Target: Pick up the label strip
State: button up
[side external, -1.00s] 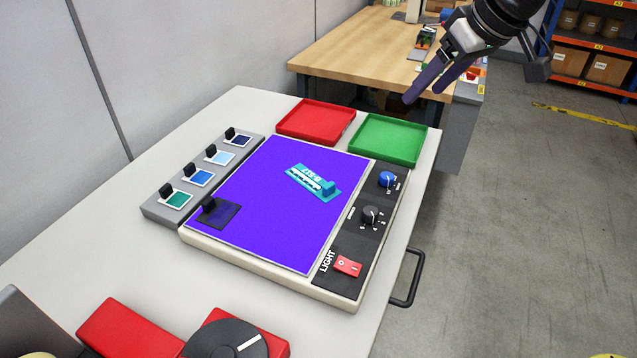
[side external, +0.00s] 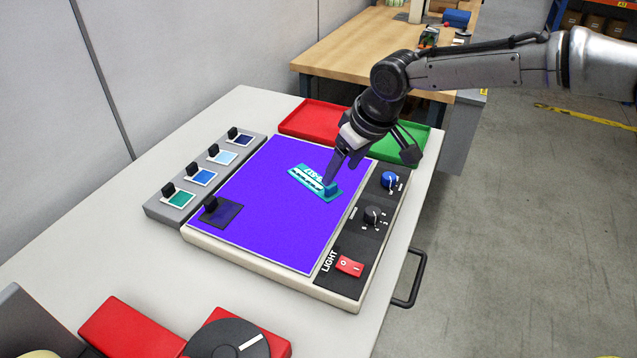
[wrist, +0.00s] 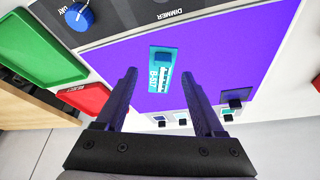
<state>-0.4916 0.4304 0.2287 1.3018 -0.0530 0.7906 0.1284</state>
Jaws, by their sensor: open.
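The label strip (side external: 308,180) is a teal piece with white markings and a raised teal block at its right end. It lies on the lit purple panel (side external: 270,215). In the wrist view the label strip (wrist: 161,82) lies beyond and between my fingertips, with the panel around it. My gripper (side external: 335,168) is over the strip's block end in the side view. My gripper (wrist: 160,86) is open with nothing between its fingers. The side view does not show clearly whether the fingertips touch the block.
A red tray (side external: 293,116) and a green tray (side external: 424,137) stand behind the panel. A grey rack (side external: 155,209) with several colour swatches runs along its left. A dark swatch (side external: 228,214) lies on the panel. Knobs and a red light switch (side external: 349,266) line its right side.

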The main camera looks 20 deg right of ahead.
aim_at(332, 185)
jog(key=shift+x, duration=2.7)
jog(key=shift+a, duration=0.2)
jog(key=shift+c, duration=0.3)
grip_shut()
